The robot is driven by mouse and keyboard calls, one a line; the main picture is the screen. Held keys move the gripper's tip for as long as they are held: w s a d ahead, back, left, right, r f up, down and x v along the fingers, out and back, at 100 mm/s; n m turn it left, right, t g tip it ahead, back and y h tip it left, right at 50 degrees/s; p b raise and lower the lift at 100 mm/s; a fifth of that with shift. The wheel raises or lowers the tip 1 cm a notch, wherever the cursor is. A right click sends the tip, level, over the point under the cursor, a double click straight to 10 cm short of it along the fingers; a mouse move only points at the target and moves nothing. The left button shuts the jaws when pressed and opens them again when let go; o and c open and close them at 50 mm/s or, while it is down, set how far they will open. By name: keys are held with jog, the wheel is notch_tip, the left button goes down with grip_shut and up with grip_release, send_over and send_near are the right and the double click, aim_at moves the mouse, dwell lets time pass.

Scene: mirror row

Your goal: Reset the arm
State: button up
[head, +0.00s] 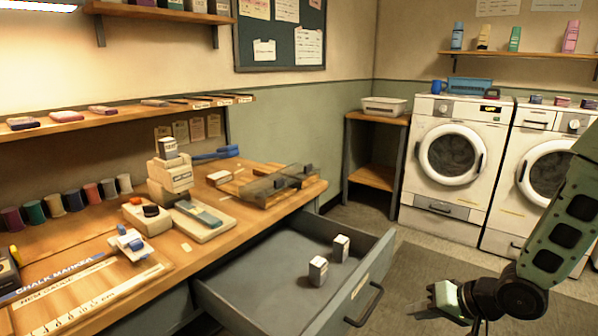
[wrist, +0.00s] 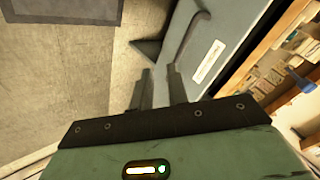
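My arm (head: 562,225) comes in at the right of the head view and bends down low. My gripper (head: 428,299) is at its end, in front of the drawer and right of its handle (head: 363,304). In the wrist view the two fingers (wrist: 158,76) stand a little apart with nothing between them. The drawer front (wrist: 228,40) with its handle and pale label is just beyond the fingertips there. I cannot tell whether a finger touches the handle, but none appears closed around it.
The grey drawer (head: 255,293) is pulled out from the wooden workbench (head: 182,262). Two small white-and-dark boxes (head: 318,270) (head: 341,248) stand in it. Washing machines (head: 450,160) line the back right. Floor (head: 415,258) is open between them and the drawer.

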jog(key=s+a+r+n+g+h, duration=0.3)
jog(key=s+a+r+n+h, duration=0.2)
jog(key=s+a+r, duration=0.35)
jog(key=s+a+r+n+g+h+p, duration=0.15)
jog(key=s+r, duration=0.25)
jog(key=s, duration=0.5)
jog(key=s+a+r+n+g+y, duration=0.1)
jog(key=s+a+r+n+g, duration=0.2)
jog(key=s, duration=0.5)
notch_tip(320, 180, up, 12)
jog(key=t+p, duration=0.1)
jog(key=p, duration=0.9)
jog(key=shift+w+d+p, duration=0.25)
jog(key=shift+d+p, duration=0.05)
jog(key=shift+d, duration=0.05)
jog(key=shift+r+m+t+h, duration=0.1)
jog(key=shift+m+t+h, duration=0.15)
